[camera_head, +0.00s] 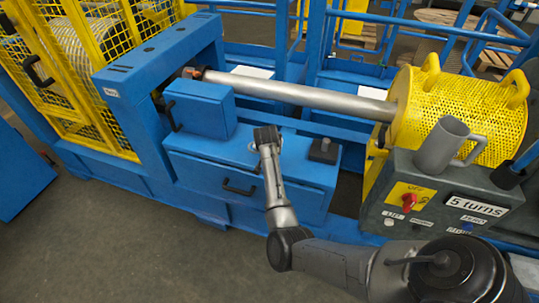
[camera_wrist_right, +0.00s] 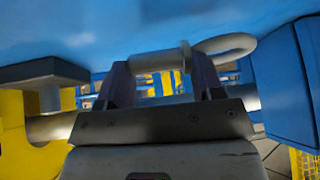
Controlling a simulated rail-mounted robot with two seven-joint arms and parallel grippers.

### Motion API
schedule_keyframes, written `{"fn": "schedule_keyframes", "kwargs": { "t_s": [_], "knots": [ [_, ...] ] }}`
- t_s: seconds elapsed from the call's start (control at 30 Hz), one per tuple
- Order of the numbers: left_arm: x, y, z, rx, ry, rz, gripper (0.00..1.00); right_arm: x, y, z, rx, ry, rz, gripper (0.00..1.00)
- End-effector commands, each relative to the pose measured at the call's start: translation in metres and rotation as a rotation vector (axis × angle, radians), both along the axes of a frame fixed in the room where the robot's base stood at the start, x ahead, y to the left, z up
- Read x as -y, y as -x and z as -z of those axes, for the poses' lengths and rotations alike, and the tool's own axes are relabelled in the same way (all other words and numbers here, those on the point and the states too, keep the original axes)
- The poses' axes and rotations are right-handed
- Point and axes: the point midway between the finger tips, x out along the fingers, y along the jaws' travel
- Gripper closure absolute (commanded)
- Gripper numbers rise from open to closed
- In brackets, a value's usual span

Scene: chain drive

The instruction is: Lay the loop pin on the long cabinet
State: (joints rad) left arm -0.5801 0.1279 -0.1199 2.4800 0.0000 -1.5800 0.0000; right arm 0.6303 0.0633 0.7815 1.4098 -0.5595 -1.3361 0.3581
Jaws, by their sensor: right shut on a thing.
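The long cabinet (camera_head: 215,168) is a low blue box with a flat top and dark drawer handles, in the middle of the head view. My right gripper (camera_head: 266,136) is over its top, and also shows in the right wrist view (camera_wrist_right: 162,82). It is shut on the loop pin (camera_wrist_right: 158,60), a pale metal rod with a bent loop at its right end. The blue surface close beyond the pin looks like the cabinet top; I cannot tell whether they touch. In the head view the gripper mostly hides the pin. My left gripper is not in view.
A smaller blue box (camera_head: 200,108) stands left of the gripper. A dark block (camera_head: 323,150) sits on the cabinet's right end. A steel shaft (camera_head: 300,94) runs behind to a yellow mesh drum (camera_head: 470,105). A grey mug (camera_head: 440,148) stands on the control box (camera_head: 400,178).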

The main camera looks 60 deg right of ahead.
Motion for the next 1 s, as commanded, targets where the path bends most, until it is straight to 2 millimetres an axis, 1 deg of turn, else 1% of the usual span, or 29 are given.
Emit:
{"fn": "schedule_keyframes", "kwargs": {
  "t_s": [0.03, 0.1, 0.17, 0.47, 0.67, 0.7, 0.97, 1.0],
  "knots": [
    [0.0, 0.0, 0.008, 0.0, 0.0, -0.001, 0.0, 0.0, 0.0, 0.011, -0.001, -0.002, -0.001, 0.72],
    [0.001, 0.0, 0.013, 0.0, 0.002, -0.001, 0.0, 0.0, 0.0, 0.021, -0.001, -0.002, -0.001, 0.72],
    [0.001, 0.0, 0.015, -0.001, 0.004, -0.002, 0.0, 0.0, 0.0, 0.026, -0.001, -0.001, -0.001, 0.72],
    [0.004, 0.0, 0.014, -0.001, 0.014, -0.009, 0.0, 0.0, 0.0, 0.026, 0.001, 0.0, -0.001, 0.72],
    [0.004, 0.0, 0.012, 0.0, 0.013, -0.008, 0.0, 0.0, 0.001, 0.031, 0.0, -0.001, 0.0, 0.72],
    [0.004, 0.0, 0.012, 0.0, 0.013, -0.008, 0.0, 0.0, 0.001, 0.032, -0.001, -0.002, 0.0, 0.38],
    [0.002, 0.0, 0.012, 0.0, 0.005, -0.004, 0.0, 0.0, 0.0, 0.032, 0.0, -0.001, 0.0, 0.13],
    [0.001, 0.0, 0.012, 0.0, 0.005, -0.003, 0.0, 0.0, 0.0, 0.032, 0.0, -0.001, 0.0, 0.13]
  ]
}}
